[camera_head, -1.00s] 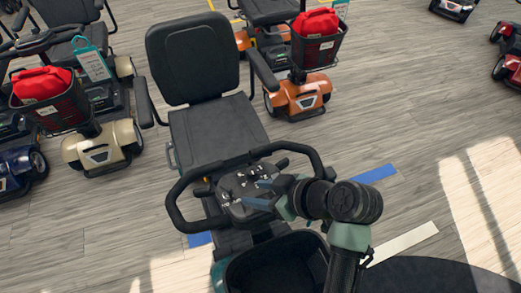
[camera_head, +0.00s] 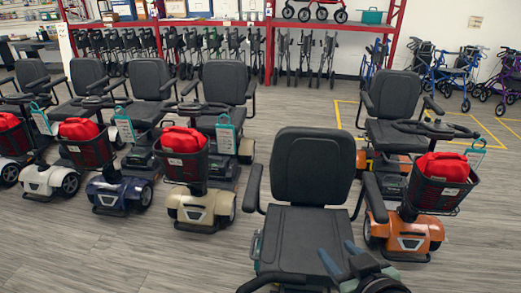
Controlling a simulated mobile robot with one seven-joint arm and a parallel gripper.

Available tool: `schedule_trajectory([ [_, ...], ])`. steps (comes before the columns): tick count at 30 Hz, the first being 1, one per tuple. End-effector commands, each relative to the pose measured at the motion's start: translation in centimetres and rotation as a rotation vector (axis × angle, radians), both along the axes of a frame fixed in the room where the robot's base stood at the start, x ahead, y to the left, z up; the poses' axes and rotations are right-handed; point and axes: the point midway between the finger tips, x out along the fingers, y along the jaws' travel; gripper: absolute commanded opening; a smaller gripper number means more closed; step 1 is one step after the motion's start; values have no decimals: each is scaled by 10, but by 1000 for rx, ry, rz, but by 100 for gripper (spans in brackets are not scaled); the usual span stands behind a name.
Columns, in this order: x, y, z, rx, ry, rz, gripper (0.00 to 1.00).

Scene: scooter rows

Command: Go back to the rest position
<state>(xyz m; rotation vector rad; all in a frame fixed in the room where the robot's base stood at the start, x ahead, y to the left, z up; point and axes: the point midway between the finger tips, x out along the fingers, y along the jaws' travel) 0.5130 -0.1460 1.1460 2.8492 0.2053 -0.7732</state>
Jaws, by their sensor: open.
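My gripper (camera_head: 341,260) shows at the bottom edge, right of centre. Its two bluish fingers are apart, with nothing visible between them. It appears in front of the seat of the nearest scooter (camera_head: 312,167), which has a black backrest and cushion. A dark piece of that scooter's handlebar (camera_head: 262,284) shows at the bottom edge. The rest of its handlebar, its control panel and its front basket lie below the picture. Most of my arm is out of view.
An orange scooter (camera_head: 408,238) with a red bag (camera_head: 446,167) stands close on the right. A cream scooter (camera_head: 202,208) and several others stand in a row to the left. Red shelving (camera_head: 270,45) and walkers are behind. Grey floor (camera_head: 110,250) is clear at the lower left.

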Motion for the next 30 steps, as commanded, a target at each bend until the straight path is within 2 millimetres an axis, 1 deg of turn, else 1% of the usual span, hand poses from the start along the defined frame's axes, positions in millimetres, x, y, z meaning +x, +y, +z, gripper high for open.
schedule_trajectory([
  [1, 17, 8, 37, -21, -92, -25, 50],
  [2, 24, 11, 57, -27, -145, -43, 50],
  [3, 32, 17, 83, -31, -213, -65, 50],
  [5, 40, 27, 124, -32, -322, -91, 50],
  [6, 43, 35, 151, -28, -396, -104, 50],
  [8, 44, 47, 192, -18, -508, -120, 50],
  [9, 42, 56, 219, -6, -585, -127, 50],
  [11, 36, 70, 259, 17, -699, -131, 50],
  [12, 29, 80, 284, 36, -775, -132, 50],
  [14, 16, 94, 321, 66, -889, -127, 50],
  [15, 6, 103, 344, 89, -961, -121, 50],
  [18, -23, 122, 391, 147, -1120, -101, 50],
  [21, -49, 136, 422, 196, -1237, -80, 50],
  [24, -66, 143, 439, 226, -1306, -64, 50],
  [27, -74, 146, 446, 240, -1337, -58, 50],
  [30, -75, 146, 447, 242, -1341, -57, 50],
])
